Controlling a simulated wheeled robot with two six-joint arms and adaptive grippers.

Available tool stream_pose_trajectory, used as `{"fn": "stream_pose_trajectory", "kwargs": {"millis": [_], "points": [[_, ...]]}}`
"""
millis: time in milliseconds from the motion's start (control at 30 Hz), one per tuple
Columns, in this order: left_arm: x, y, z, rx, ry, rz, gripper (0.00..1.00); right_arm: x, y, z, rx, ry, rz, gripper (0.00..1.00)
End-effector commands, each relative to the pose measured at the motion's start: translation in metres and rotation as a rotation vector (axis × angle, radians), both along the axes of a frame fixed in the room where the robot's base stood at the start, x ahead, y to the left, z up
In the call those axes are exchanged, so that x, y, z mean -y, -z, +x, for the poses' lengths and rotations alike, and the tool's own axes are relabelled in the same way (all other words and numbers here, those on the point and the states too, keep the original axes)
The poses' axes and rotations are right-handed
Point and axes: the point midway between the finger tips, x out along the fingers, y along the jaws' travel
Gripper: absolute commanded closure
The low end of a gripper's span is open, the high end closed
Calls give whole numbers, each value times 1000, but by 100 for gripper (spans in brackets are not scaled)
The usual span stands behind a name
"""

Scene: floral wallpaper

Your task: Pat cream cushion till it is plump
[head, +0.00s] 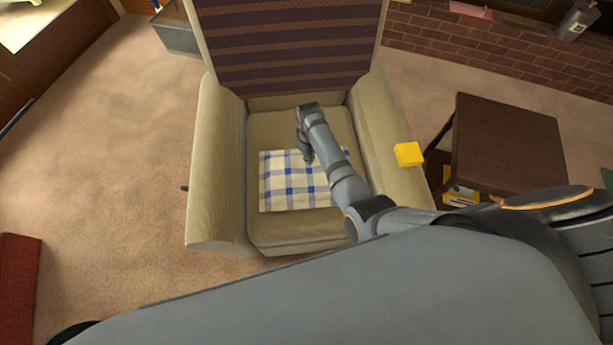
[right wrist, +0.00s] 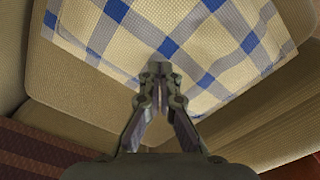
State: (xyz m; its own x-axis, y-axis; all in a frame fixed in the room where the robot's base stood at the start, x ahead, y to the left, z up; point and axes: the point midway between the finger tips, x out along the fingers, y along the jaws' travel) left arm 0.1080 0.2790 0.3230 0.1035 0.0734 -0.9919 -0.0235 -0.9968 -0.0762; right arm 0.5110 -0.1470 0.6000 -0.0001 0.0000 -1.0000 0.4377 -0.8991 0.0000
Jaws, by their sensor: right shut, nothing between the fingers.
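A cream cushion with blue checks (head: 285,185) lies flat on the seat of a beige armchair (head: 218,165). In the right wrist view the cushion (right wrist: 215,45) fills the upper part, with its cream and blue weave plain to see. My right gripper (head: 307,158) reaches down over the cushion's back edge near its middle. The right wrist view shows its fingers (right wrist: 160,70) shut and empty, their tips at or just above the cloth; I cannot tell if they touch. My right arm hides part of the cushion's right side. My left gripper does not show.
A yellow block (head: 408,154) sits on the chair's right armrest. A dark side table (head: 505,145) stands to the right of the chair. The striped chair back (head: 285,45) rises behind the seat. Carpet (head: 120,140) at left is clear.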

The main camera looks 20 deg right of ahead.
Motion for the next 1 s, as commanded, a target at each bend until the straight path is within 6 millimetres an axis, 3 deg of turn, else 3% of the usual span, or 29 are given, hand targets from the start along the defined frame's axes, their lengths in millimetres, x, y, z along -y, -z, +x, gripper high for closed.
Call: {"fn": "stream_pose_trajectory", "kwargs": {"millis": [533,767,1000], "points": [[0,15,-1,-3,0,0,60,0,23,0,-1,0,0,100],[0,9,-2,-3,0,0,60,0,18,0,0,0,0,100],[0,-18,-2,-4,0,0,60,0,-5,0,1,0,0,100]]}}
